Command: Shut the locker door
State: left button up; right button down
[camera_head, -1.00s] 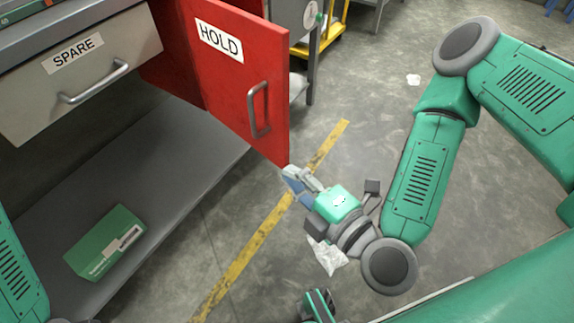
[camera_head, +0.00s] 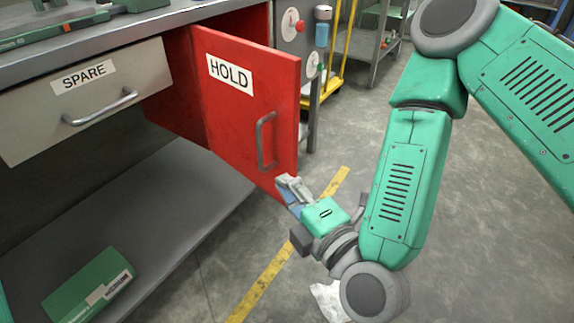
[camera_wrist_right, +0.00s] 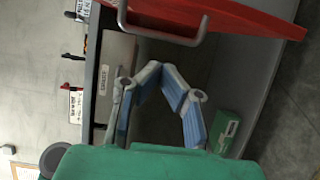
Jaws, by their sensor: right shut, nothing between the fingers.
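The red locker door (camera_head: 226,125) with the HOLD label stands open, swung out from the bench. Its grey bar handle (camera_head: 265,142) is near the free edge. My right gripper (camera_head: 287,184) is at the door's lower free corner, below the handle, its fingers shut and empty. It overlaps the door's edge in the picture; I cannot tell if it touches. In the right wrist view the door (camera_wrist_right: 240,14) and handle (camera_wrist_right: 165,38) lie at the top, beyond my blue-padded fingers (camera_wrist_right: 170,88). My left gripper is out of view.
A closed SPARE drawer (camera_head: 88,100) is left of the door, above a grey lower shelf (camera_head: 160,205) holding a green box (camera_head: 90,287). A yellow floor line (camera_head: 262,285) runs below the door. A yellow trolley (camera_head: 343,50) stands behind.

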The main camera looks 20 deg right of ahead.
aim_at(291, 157)
jog(key=p+x, duration=0.2)
jog(key=d+p+x, duration=0.1)
jog(key=p+x, duration=0.1)
jog(key=shift+w+r, duration=0.1)
jog(key=shift+w, duration=0.2)
jog(key=shift+w+d+f+b, duration=0.2)
jog(key=shift+w+d+b, duration=0.55)
jog(key=shift+w+d, duration=0.2)
jog(key=shift+d, duration=0.35)
jog(key=shift+w+d, duration=0.1)
jog(key=shift+d, duration=0.3)
jog(key=shift+w+a+r, duration=0.1)
jog(key=shift+a, duration=0.05)
